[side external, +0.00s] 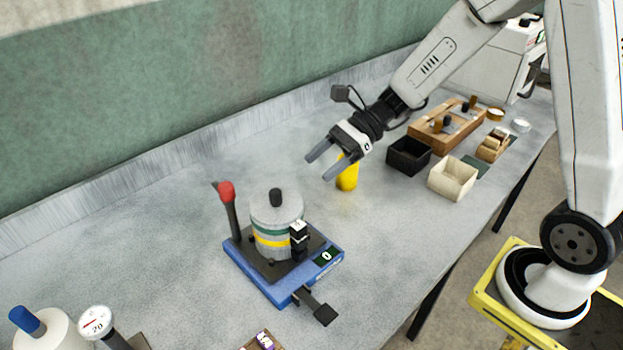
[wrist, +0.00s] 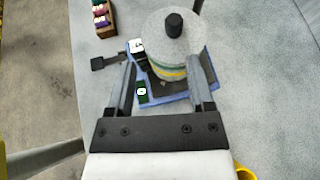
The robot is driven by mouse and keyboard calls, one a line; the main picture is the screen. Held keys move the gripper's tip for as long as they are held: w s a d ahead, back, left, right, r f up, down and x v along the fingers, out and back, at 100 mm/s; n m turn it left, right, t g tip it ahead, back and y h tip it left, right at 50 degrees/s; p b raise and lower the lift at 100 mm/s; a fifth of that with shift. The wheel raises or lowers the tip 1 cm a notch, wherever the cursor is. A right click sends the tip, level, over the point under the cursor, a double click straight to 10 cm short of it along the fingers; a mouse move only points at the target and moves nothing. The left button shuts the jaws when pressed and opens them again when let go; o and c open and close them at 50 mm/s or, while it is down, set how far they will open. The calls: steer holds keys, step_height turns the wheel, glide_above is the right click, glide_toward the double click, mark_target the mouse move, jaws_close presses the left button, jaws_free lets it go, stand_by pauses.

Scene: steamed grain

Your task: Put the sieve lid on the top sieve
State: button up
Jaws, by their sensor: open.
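The sieve lid (side external: 288,210) is a grey disc with a black knob, lying on top of the grey sieve stack. It also shows in the wrist view (wrist: 162,45). It looks level there, though its exact seating is hard to tell. The top sieve (side external: 275,231) is directly under it, and the stack has green and yellow bands. The stack stands on a blue shaker base (side external: 262,284). My gripper (side external: 319,167) is open and empty, above and to the right of the lid, apart from it. In the wrist view the stack shows beyond the open fingers (wrist: 166,60).
A red-topped lever (side external: 228,195) rises left of the stack, and a black clamp (side external: 299,240) stands at its right. A yellow cylinder (side external: 348,178) is just below my gripper. A black box (side external: 408,157) and cream box (side external: 452,178) stand right. The bench behind the stack is clear.

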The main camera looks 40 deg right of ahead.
steer(key=s+d+f+n+h, duration=0.2)
steer(key=s+d+n+h, duration=0.2)
steer(key=n, duration=0.6)
steer(key=s+d+f+n+h, duration=0.3)
steer(key=s+n+h, duration=0.3)
steer(key=n+h, duration=0.2)
steer(key=shift+s+d+f+n, duration=0.2)
steer(key=shift+d+f+n, duration=0.15)
steer(key=shift+d+n, duration=0.45)
steer(key=shift+a, duration=0.15)
